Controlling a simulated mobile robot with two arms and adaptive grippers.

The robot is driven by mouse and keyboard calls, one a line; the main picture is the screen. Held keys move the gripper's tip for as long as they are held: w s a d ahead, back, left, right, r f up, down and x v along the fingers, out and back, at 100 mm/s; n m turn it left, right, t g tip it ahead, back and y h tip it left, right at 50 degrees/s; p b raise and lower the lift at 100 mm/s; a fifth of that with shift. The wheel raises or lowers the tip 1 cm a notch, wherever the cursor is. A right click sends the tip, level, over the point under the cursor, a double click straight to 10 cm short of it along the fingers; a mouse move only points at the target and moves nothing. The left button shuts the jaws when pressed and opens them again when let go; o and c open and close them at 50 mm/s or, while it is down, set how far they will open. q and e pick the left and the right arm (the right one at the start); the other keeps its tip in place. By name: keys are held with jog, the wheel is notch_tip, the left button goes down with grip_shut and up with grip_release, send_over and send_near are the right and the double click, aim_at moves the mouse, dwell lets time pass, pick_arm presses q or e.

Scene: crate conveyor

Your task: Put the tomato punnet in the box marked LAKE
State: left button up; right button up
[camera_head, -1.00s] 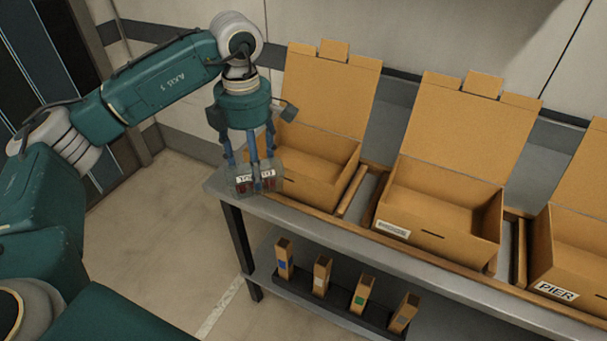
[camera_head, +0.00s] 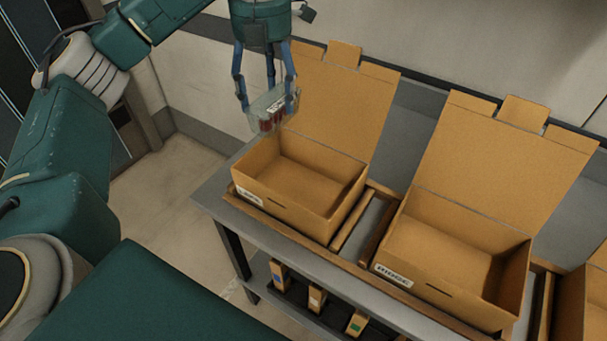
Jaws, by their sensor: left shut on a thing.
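The tomato punnet (camera_head: 268,116), a clear pack with red tomatoes and a white label, hangs from my left gripper (camera_head: 267,100). The gripper's blue fingers are shut around it. Both are over the back left corner of the leftmost open box (camera_head: 290,200), in front of its raised lid in the picture. This cardboard box looks empty; its small front label (camera_head: 249,192) is too blurred to read surely, though it could be LAKE. The middle open box (camera_head: 440,275) is also empty, with a label that seems to read RIDGE. My right gripper is out of view.
The boxes stand on a grey conveyor table (camera_head: 215,192) with wooden rails. A third box (camera_head: 597,300) is cut off at the right edge. Several small cartons with coloured marks (camera_head: 316,298) stand on the lower shelf. Floor is clear at the left.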

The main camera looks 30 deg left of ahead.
pick_arm(q)
jog(key=f, duration=1.2)
jog(key=s+f, duration=0.1)
jog(key=f, duration=0.5)
jog(key=shift+f, duration=0.75)
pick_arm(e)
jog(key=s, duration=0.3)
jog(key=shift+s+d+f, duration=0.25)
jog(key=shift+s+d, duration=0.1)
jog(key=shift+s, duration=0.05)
pick_arm(q)
jog(key=o, duration=1.2)
jog(key=shift+w, duration=0.1)
jog(key=shift+c, duration=0.2)
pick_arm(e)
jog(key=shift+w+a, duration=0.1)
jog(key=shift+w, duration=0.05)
